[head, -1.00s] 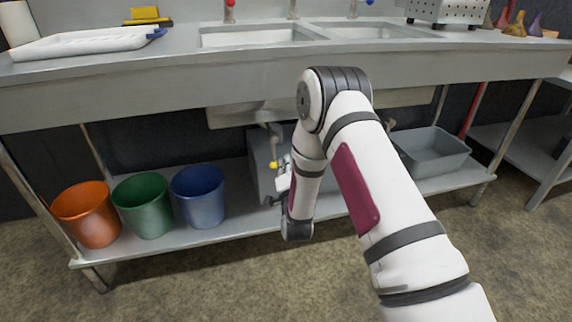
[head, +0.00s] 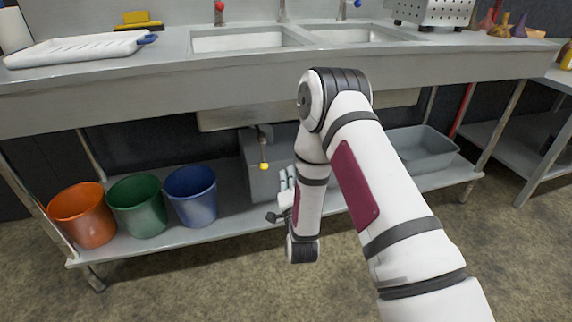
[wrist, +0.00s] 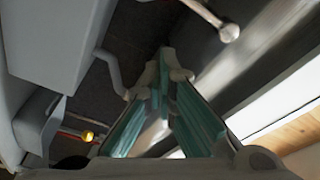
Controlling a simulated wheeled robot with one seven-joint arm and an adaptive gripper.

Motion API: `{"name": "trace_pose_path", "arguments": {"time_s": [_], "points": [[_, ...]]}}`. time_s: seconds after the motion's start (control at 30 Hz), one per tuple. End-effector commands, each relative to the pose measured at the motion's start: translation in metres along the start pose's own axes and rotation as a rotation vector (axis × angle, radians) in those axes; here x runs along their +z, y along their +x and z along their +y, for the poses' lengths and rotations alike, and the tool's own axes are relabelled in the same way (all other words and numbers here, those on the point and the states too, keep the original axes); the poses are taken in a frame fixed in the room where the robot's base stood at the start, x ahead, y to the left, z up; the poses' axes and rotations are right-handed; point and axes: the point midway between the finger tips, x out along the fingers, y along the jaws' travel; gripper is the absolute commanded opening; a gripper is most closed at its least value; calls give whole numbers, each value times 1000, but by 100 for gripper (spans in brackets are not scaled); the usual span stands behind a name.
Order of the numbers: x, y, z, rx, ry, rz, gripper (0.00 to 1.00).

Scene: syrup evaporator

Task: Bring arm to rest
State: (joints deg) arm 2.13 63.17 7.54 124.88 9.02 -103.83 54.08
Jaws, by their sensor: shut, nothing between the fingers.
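My arm is folded in front of the steel sink bench, its elbow high and its forearm hanging down. My gripper (head: 286,182) is partly hidden beside the forearm in the head view, below the bench top and in front of the lower shelf. In the wrist view, my gripper (wrist: 163,68) has its teal-lined fingers drawn together at the tips. It is shut and holds nothing. It points up toward the underside of the bench.
A drain pipe with a yellow tip (head: 264,165) hangs close to my gripper. Orange (head: 82,218), green (head: 138,208) and blue (head: 192,199) buckets stand on the lower shelf (head: 236,212). A grey tub (head: 424,160) is at right. The floor in front is clear.

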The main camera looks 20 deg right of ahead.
Motion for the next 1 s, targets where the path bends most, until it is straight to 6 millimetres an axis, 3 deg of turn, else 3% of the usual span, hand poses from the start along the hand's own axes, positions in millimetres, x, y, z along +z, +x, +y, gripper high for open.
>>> {"name": "trace_pose_path", "arguments": {"time_s": [0.2, 0.67, 0.77, 1.0], "points": [[0, -9, 0, -1, 0, 0, 0], [-1, -7, -2, 3, -4, -4, 0], [-3, 1, -11, 24, -23, -30, 0], [-15, 21, -52, 155, -144, -193, 0]]}}
